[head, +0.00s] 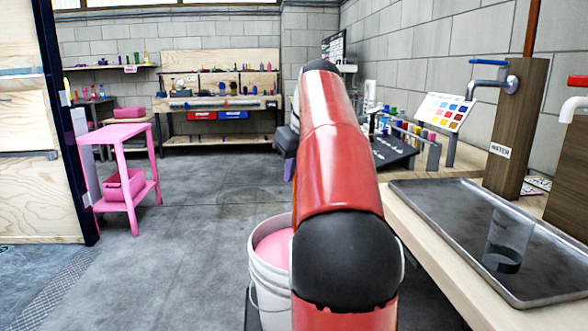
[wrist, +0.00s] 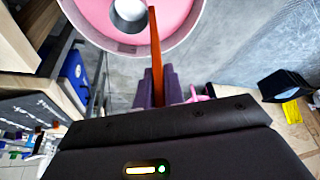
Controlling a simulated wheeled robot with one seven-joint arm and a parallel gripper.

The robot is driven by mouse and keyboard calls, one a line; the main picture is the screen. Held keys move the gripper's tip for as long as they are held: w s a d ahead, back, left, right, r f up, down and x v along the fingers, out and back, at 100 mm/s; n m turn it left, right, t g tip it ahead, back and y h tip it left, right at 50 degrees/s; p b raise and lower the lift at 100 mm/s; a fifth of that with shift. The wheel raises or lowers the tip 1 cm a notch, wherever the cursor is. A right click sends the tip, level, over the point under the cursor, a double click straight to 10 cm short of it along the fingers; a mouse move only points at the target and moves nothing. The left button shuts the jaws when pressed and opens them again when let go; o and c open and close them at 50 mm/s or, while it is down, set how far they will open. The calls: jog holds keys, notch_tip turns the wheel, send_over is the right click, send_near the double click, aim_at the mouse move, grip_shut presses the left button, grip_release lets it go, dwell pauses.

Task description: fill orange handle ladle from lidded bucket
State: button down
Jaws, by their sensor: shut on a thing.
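A white bucket (head: 268,296) stands in front of me, partly hidden by my red arm. Its top is open where I see it, and pink contents (head: 272,250) show inside; no lid is visible. The bucket's rim (wrist: 192,38) also shows at the top of the wrist view. My gripper (wrist: 156,84) has purple fingers shut on the orange handle (wrist: 155,45) of the ladle. The handle runs up to a pale round bowl (wrist: 128,20) within the bucket's outline. I cannot tell whether the bowl is dipped or holds anything.
A metal tray (head: 440,220) with a clear cup (head: 508,240) lies on the right counter, below a blue-handled tap (head: 490,80). A pink cart (head: 125,180) stands at the left. A workbench (head: 220,105) is at the back. The middle floor is clear.

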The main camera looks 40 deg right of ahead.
notch_tip(320, 180, down, 9)
jog(key=b, duration=0.6)
jog(key=shift+f+b, duration=0.15)
jog(key=shift+b, duration=0.15)
jog(key=shift+r, duration=0.25)
dwell(2.4)
